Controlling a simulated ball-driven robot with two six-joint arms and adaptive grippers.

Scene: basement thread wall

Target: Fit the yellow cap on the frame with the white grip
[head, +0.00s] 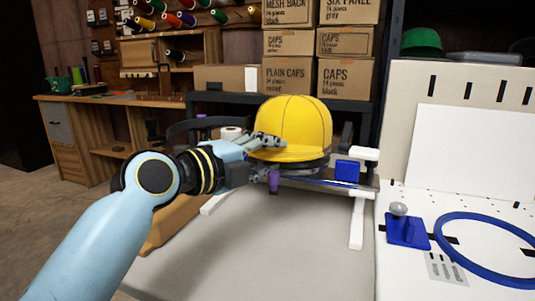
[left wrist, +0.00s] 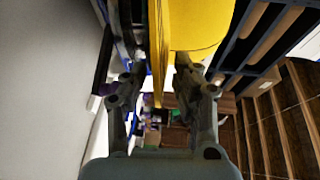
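The yellow cap (head: 293,122) sits upright over a dark round frame (head: 308,165) on the grey table. My left gripper (head: 268,157) is at the cap's left front, with one finger above the brim and one below. In the left wrist view the brim (left wrist: 157,50) passes between the spread fingers of the left gripper (left wrist: 160,78), with gaps beside it. A purple grip (head: 274,180) shows below the cap. A white roll-like piece (head: 230,133) stands behind my wrist; I cannot tell if it is a frame's grip. My right gripper is not in view.
A stand with white bars (head: 357,222) and a blue block (head: 347,171) is right of the cap. A white board with a blue hoop (head: 480,214) lies farther right. Cardboard boxes (head: 289,75) stand behind. The front table (head: 270,255) is clear.

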